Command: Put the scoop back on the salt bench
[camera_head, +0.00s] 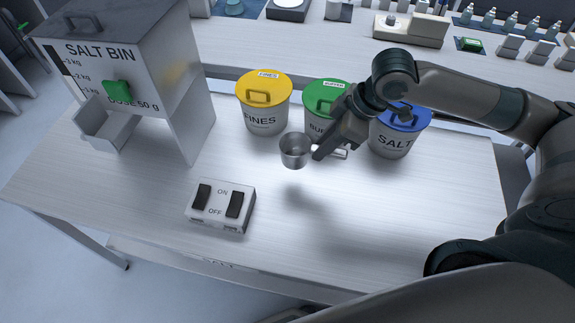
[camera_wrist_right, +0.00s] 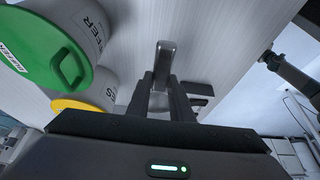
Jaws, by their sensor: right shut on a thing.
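The scoop (camera_head: 293,152) is a small metal cup with a handle. My right gripper (camera_head: 326,153) is shut on its handle and holds it above the salt bench (camera_head: 365,225), apart from the surface, with a shadow below it. In the right wrist view, the grey handle (camera_wrist_right: 165,54) shows between the gripper fingers (camera_wrist_right: 163,92); I cannot make out the cup there. The bench is a pale table with a partly readable label on its front edge. My left gripper is not in view.
The salt bin (camera_head: 190,105) with a drawer stands at the left. A switch box (camera_head: 221,207) is near the front. Yellow (camera_head: 263,110), green-lidded (camera_head: 318,98) and blue-lidded (camera_head: 392,140) tubs line the back. The bench's front right is clear.

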